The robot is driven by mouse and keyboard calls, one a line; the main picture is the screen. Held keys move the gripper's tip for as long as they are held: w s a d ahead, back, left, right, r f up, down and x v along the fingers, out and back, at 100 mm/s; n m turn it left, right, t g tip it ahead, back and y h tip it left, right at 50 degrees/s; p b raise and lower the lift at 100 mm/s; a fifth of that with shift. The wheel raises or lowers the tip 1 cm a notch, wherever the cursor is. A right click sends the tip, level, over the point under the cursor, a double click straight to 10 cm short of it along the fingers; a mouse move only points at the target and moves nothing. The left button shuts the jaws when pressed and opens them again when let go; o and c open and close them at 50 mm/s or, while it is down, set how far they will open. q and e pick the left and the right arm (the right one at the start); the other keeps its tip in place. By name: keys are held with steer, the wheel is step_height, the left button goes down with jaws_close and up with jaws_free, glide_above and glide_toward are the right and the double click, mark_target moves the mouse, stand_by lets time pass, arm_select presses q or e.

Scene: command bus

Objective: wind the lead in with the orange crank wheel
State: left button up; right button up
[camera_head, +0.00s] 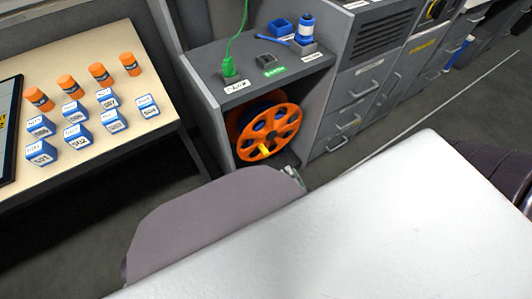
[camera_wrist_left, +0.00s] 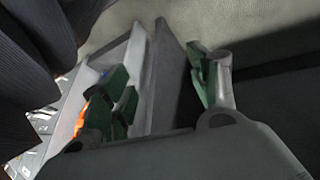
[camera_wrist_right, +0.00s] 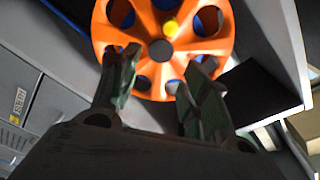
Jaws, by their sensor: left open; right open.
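The orange crank wheel (camera_head: 269,132) stands upright in the open bay under the grey counter, with round holes and a yellow knob (camera_head: 264,149) near its lower rim. The green lead (camera_head: 236,45) runs up from a green plug (camera_head: 229,68) on the counter top. In the right wrist view the wheel (camera_wrist_right: 160,82) is ahead, its yellow knob (camera_wrist_right: 171,28) above the hub. My right gripper (camera_wrist_right: 163,75) is open and empty in front of it; only its tip (camera_head: 293,174) shows in the head view. My left gripper (camera_wrist_left: 165,85) is open and empty, away from the wheel.
A table (camera_head: 95,165) at left holds blue labelled boxes and orange cylinders. The counter (camera_head: 207,62) carries a blue bin and a blue-white bottle. Grey drawer cabinets (camera_head: 350,105) stand right of the bay. My large pale body surface fills the foreground.

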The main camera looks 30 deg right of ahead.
mark_target(267, 155)
arm_select(q)
steer(key=shift+w+d+r, duration=0.1)
steer(key=shift+w+r, duration=0.35)
steer(key=shift+w, duration=0.25)
arm_select(e)
steer(key=shift+w+a+f+n+y, duration=0.1)
steer(key=shift+a+n+y, duration=0.25)
steer(key=shift+n, duration=1.35)
steer(key=shift+s+a+f+n+y, duration=0.1)
steer(key=shift+a+n+y, duration=0.2)
steer(key=shift+n, duration=1.4)
steer(key=shift+w+a+f+n+y, duration=0.1)
steer(key=shift+a+n+y, duration=0.25)
steer(key=shift+n, duration=1.35)
arm_select(q)
steer(key=shift+s+f, duration=0.1)
steer(key=shift+s, duration=0.1)
